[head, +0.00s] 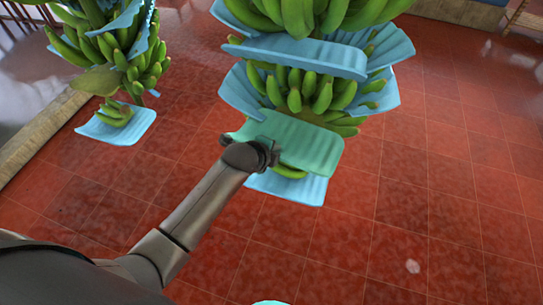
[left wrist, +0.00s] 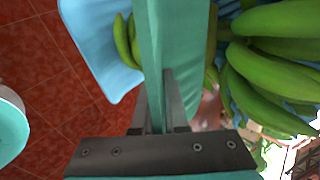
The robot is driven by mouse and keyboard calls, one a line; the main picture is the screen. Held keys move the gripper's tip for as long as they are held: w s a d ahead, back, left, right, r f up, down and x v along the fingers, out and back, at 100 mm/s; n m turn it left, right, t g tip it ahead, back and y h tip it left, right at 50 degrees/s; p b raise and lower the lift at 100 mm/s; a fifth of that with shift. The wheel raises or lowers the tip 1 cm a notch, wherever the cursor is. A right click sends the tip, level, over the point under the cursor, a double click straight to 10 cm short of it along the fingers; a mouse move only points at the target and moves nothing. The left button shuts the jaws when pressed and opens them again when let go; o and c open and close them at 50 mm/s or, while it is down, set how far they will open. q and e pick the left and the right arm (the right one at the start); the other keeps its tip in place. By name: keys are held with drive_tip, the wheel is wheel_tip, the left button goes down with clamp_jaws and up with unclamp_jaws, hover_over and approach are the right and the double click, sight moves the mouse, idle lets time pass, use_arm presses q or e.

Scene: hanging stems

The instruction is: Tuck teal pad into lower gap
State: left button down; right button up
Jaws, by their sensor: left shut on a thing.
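The teal pad (head: 305,142) is a ribbed, slightly curved sheet at the lower part of the near hanging banana stem (head: 310,92). My left gripper (head: 268,153) is shut on the pad's near edge. In the left wrist view the teal pad (left wrist: 180,50) stands edge-on between the fingers (left wrist: 158,112). In the head view it lies in front of the lower bananas, above the lowest blue pad (head: 290,188). A few low bananas (head: 289,171) show between these two pads. The pad's far edge is close to the fruit; contact cannot be told. My right gripper is out of view.
Blue pads (head: 295,55) sit higher on the near stem. A second banana stem (head: 110,50) with blue pads hangs at the upper left. A teal-and-white object (left wrist: 10,125) shows partly at the left in the wrist view. Red tiled floor (head: 440,200) is open at right.

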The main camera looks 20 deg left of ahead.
sight(283, 135)
use_arm(q)
drive_tip(key=shift+w+d+f+b, duration=0.1)
drive_tip(key=shift+w+b, duration=0.45)
drive_tip(key=shift+w, duration=0.8)
drive_tip(key=shift+w+f+b, duration=0.1)
drive_tip(key=shift+w+b, duration=0.45)
drive_tip(key=shift+w, duration=0.8)
drive_tip(key=shift+w+r, duration=0.15)
drive_tip(key=shift+w, duration=0.25)
drive_tip(key=shift+w, duration=0.1)
drive_tip(key=shift+f, duration=0.3)
drive_tip(key=c, duration=0.9)
unclamp_jaws()
drive_tip(key=shift+o, duration=0.2)
drive_tip(key=shift+f, duration=0.1)
drive_tip(key=shift+s+r, duration=0.35)
drive_tip(key=shift+r, duration=0.05)
drive_tip(key=p+v, duration=0.3)
drive_tip(key=v, duration=1.1)
drive_tip(key=shift+s+r+p, duration=0.1)
drive_tip(key=shift+s+p, duration=0.05)
drive_tip(key=shift+p, duration=0.15)
